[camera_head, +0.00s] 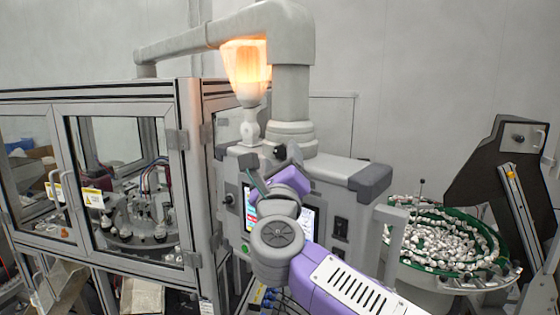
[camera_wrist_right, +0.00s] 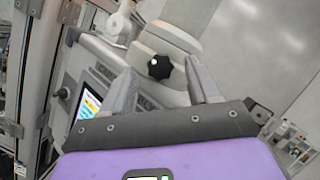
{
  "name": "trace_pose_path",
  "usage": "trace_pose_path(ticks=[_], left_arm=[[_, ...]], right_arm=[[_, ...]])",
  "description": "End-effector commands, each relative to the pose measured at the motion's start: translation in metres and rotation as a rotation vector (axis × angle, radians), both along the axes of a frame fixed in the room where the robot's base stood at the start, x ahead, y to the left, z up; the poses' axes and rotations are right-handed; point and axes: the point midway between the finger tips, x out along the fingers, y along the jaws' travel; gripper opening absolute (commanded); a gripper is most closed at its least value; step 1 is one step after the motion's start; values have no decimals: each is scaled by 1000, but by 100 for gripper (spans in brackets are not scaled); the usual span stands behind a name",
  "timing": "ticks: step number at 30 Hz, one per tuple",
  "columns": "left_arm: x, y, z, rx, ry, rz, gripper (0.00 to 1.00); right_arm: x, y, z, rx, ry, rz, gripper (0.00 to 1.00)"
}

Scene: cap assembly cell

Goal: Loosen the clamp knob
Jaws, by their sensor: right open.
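The clamp knob is a black lobed knob (camera_wrist_right: 160,67) on the side of the grey round column base. It also shows in the head view (camera_head: 280,151), just above the fingers, low on the white column base. My right gripper (camera_head: 271,164) is open in front of the grey machine head. In the right wrist view its two grey fingers (camera_wrist_right: 160,78) stand apart, with the knob between their tips in the picture. I cannot tell how far the tips are from the knob. Nothing is held between them. My left gripper is not in view.
A screen panel (camera_head: 308,222) is partly behind my right arm. A glazed cabinet (camera_head: 187,160) stands close at the left. A lit orange lamp (camera_head: 246,65) hangs above. A green-rimmed bowl (camera_head: 404,262) of small white parts is at the right.

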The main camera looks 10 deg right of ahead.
Motion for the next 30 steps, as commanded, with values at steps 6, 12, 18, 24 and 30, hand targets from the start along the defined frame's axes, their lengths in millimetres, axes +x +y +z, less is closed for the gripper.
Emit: trace_pose_path(ticks=[6, 12, 18, 24, 30], left_arm=[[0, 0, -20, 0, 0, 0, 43], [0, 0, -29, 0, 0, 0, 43], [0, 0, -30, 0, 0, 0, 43], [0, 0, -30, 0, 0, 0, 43], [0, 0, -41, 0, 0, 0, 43]], right_arm=[[-36, 7, -13, -2, -4, 2, 60], [-59, 11, -21, -1, -2, 2, 60], [-65, 13, -22, 0, 1, 1, 60], [-65, 13, -22, -2, 1, 0, 60], [-26, 22, -84, -167, 81, -14, 60]])
